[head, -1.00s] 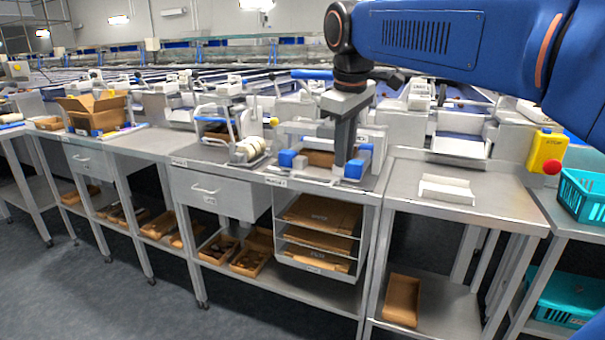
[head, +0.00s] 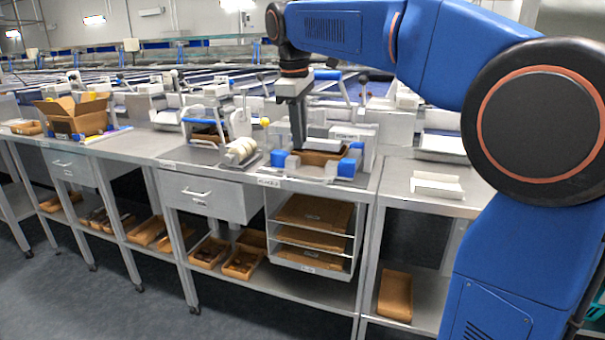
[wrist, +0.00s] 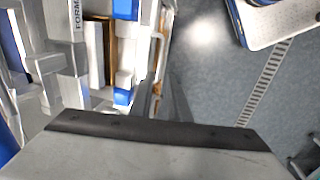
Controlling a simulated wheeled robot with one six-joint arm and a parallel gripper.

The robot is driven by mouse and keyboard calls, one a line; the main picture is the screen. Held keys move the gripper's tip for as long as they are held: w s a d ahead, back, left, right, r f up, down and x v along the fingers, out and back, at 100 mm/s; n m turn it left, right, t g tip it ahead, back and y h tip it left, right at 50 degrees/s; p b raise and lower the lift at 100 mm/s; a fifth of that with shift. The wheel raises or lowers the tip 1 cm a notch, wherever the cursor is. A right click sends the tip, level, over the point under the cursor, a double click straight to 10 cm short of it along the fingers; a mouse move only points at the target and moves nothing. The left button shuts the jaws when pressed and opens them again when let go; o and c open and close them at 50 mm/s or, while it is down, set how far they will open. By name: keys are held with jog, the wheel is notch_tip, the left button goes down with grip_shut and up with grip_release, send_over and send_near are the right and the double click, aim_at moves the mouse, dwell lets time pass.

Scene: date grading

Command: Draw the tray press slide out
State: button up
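The tray press (head: 352,134) stands on the steel bench, a pale grey frame with blue corner blocks and a blue-handled lever above. At its front, a low slide part (head: 310,173) with grey and blue blocks surrounds a brown cardboard piece (head: 318,158). My gripper (head: 297,146) points down over the left part of the press; contact cannot be told. The wrist view shows the press's blue block (wrist: 123,96) and brown piece (wrist: 98,55) at upper left.
A tape-roll device (head: 240,152) stands left of the press. A white folded tray (head: 437,186) lies on the right bench. Below the press is a rack (head: 310,262) of cardboard sheets, beside a closed drawer (head: 202,194). An open carton (head: 75,115) stands far left.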

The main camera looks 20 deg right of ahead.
aim_at(303, 173)
jog(key=f, duration=0.4)
jog(key=w+d+f, duration=0.1)
jog(key=f, duration=0.6)
jog(key=shift+w+d+f, duration=0.2)
jog(key=shift+w+f, duration=0.15)
jog(key=shift+w, duration=0.05)
grip_shut()
dwell(0.9)
